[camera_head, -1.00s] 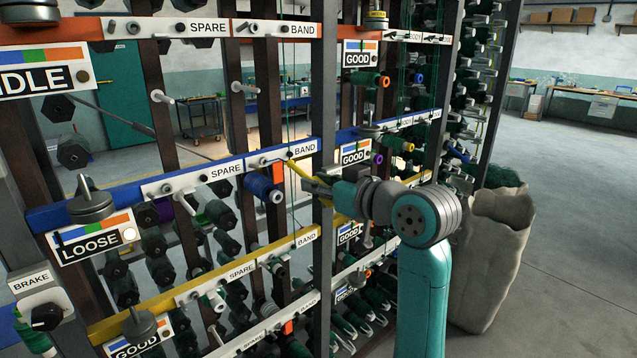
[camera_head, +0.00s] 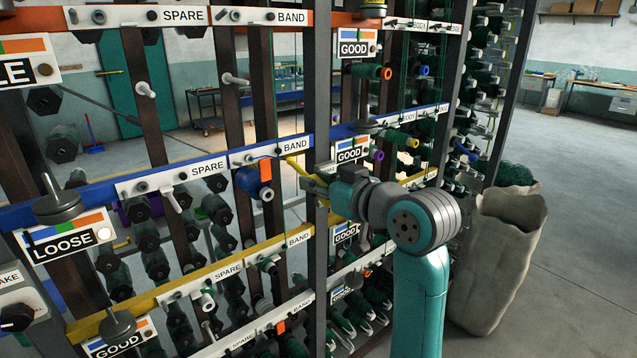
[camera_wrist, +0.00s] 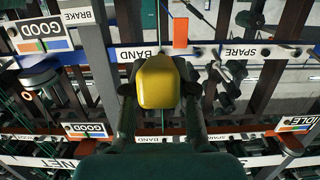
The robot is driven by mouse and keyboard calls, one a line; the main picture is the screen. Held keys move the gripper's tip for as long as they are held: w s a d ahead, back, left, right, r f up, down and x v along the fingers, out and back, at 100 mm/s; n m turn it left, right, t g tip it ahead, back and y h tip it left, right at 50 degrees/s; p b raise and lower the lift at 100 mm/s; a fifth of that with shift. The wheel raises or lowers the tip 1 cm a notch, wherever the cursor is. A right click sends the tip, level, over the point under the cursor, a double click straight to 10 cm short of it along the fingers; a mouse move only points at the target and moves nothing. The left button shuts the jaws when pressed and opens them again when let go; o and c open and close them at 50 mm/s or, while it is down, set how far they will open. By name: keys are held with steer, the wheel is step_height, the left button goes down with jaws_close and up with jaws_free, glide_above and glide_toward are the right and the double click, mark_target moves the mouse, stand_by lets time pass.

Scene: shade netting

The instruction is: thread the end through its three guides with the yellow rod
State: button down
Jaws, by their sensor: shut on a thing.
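My gripper (camera_head: 308,182) is at the blue rail of the rack, near a BAND label (camera_head: 295,148). It is shut on the yellow rod (camera_head: 293,166), which slants up and left from the jaws toward the rail. In the wrist view the rod (camera_wrist: 157,82) is a blunt yellow block between both fingers, in front of the BAND plate. A thin green thread (camera_wrist: 163,22) runs vertically behind it. I cannot make out the thread's loose end or the three guides. Whether the rod touches the thread cannot be told.
A blue spool (camera_head: 250,184) with an orange tag (camera_head: 265,170) hangs just left of the rod. A dark upright post (camera_head: 319,90) stands close to my gripper. Several spools and pegs crowd the rack. Pale sacks (camera_head: 497,255) stand at right; the floor beyond is open.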

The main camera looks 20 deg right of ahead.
mark_target(303, 170)
steer(key=shift+w+a+r, duration=0.15)
steer(key=shift+w+a, duration=0.05)
steer(key=shift+w, duration=0.35)
steer(key=shift+w+a+r, duration=0.15)
steer(key=shift+w+a, duration=0.05)
steer(key=shift+w, duration=0.4)
steer(key=shift+w+a+r, duration=0.15)
steer(key=shift+w+a, duration=0.05)
steer(key=shift+w, duration=0.35)
steer(key=shift+s, duration=0.1)
steer(key=shift+f+v, duration=0.15)
steer(key=shift+v, duration=0.8)
steer(key=shift+f+v, duration=0.1)
steer(key=shift+v, duration=0.85)
steer(key=shift+f, duration=0.1)
